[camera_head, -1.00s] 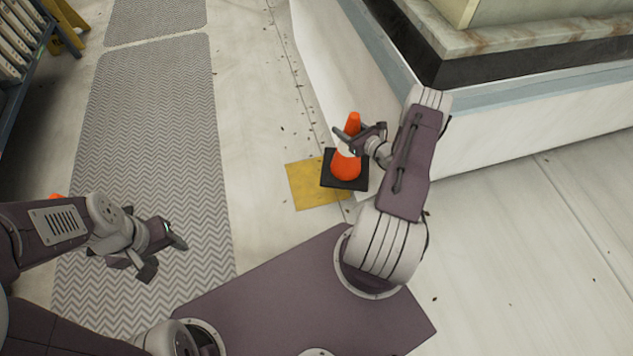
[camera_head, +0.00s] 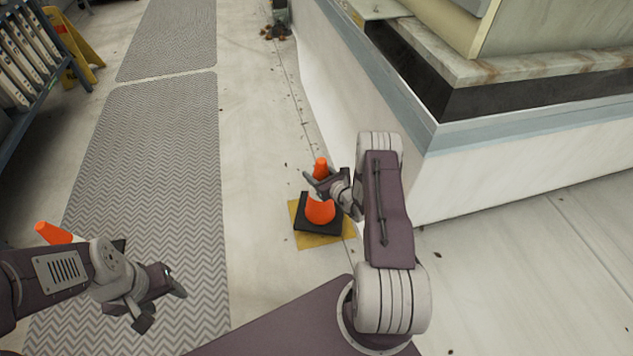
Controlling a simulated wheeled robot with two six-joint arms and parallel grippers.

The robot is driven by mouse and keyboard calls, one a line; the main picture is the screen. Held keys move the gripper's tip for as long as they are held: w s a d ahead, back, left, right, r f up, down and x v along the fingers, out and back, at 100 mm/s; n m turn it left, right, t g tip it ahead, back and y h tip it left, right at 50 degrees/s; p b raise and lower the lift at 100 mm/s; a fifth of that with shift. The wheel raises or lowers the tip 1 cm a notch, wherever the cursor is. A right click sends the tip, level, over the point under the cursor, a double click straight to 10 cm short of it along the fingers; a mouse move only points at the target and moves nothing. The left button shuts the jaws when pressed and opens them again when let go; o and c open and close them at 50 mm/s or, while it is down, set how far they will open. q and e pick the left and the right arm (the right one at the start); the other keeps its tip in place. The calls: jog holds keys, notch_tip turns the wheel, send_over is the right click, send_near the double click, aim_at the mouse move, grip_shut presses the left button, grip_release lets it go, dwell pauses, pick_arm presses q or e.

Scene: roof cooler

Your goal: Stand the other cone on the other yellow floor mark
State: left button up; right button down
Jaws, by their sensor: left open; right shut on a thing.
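An orange cone (camera_head: 320,211) with a black square base stands upright over a yellow floor mark (camera_head: 312,241), beside the white wall. The base covers much of the mark, and yellow shows around its sides. Whether the base touches the floor I cannot tell. My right gripper (camera_head: 324,183) is shut on this cone near its top. A second orange cone (camera_head: 53,233) shows at the left behind my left arm, which hides most of it. My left gripper (camera_head: 160,299) is open and empty above the grey mat. No second yellow mark is visible.
Grey patterned mats (camera_head: 160,150) run along the floor at left. A rack (camera_head: 28,75) and a yellow folding sign (camera_head: 75,50) stand at the far left. The white wall (camera_head: 480,175) bounds the right. Pale floor between mat and wall is mostly clear.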

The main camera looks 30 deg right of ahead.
notch_tip(320, 180, down, 4)
jog(key=b, duration=0.3)
jog(key=shift+r, duration=0.1)
jog(key=c, duration=0.5)
grip_release()
